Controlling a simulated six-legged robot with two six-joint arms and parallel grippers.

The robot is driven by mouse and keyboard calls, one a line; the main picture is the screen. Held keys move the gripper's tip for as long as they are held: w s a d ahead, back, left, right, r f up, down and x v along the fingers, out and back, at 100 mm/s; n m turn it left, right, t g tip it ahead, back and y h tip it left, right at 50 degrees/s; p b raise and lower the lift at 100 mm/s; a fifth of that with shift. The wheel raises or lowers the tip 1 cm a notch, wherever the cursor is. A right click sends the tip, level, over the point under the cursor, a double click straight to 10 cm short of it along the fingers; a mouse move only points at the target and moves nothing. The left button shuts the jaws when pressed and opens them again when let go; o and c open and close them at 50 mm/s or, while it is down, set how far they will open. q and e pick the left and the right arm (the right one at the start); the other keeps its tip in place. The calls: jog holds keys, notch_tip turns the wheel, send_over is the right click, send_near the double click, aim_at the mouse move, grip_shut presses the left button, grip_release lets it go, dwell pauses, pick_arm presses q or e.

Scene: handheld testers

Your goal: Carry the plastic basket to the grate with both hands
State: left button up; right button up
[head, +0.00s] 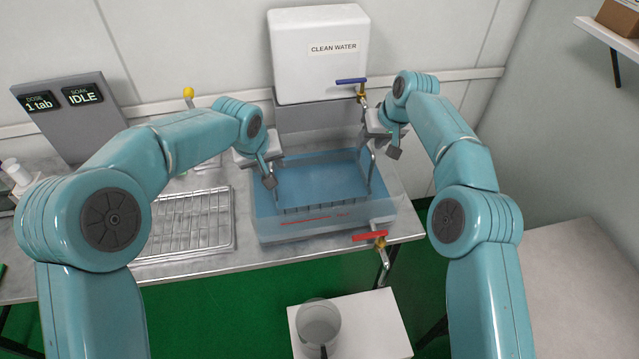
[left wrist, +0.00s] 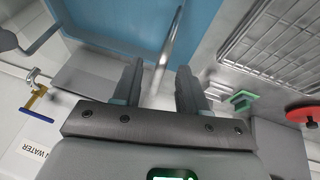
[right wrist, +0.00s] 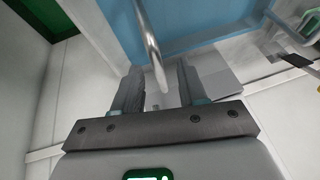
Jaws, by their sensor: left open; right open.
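The plastic basket (head: 316,208) sits low in the blue tank (head: 325,230), seen through the water; only its slotted edge shows clearly. A metal handle (head: 371,172) rises at its right side. The grate (head: 195,225) lies flat on the counter left of the tank; it also shows in the left wrist view (left wrist: 275,40). My left gripper (head: 268,178) is open at the tank's left rim, with a metal handle bar (left wrist: 172,45) between its fingers. My right gripper (head: 388,148) is open at the right rim, with a handle bar (right wrist: 150,45) between its fingers.
A white clean water container (head: 318,60) with a blue-handled tap stands behind the tank. A red-handled tap (head: 370,236) sticks out at the tank's front right. A clear bucket (head: 318,322) stands on a white stand below. A display panel (head: 65,110) stands at the back left.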

aim_at(368, 145)
pick_arm(q)
jog(key=x, duration=0.3)
jog(key=shift+w, duration=0.1)
pick_arm(e)
jog(key=x, duration=0.3)
jog(key=shift+w+d, duration=0.15)
pick_arm(q)
jog(key=shift+w+f, duration=0.1)
jog(key=shift+f, duration=0.35)
pick_arm(e)
jog(key=shift+a+f, duration=0.2)
jog(key=shift+f, duration=0.3)
pick_arm(q)
jog(key=shift+w+f, duration=0.2)
pick_arm(e)
jog(key=shift+w+f, duration=0.2)
pick_arm(q)
jog(key=shift+s+r, duration=0.1)
jog(key=shift+s, duration=0.05)
jog(key=shift+c, duration=0.2)
pick_arm(e)
jog(key=shift+s+r, duration=0.1)
jog(key=shift+s, duration=0.05)
jog(key=shift+c, duration=0.2)
pick_arm(q)
grip_shut()
pick_arm(e)
grip_shut()
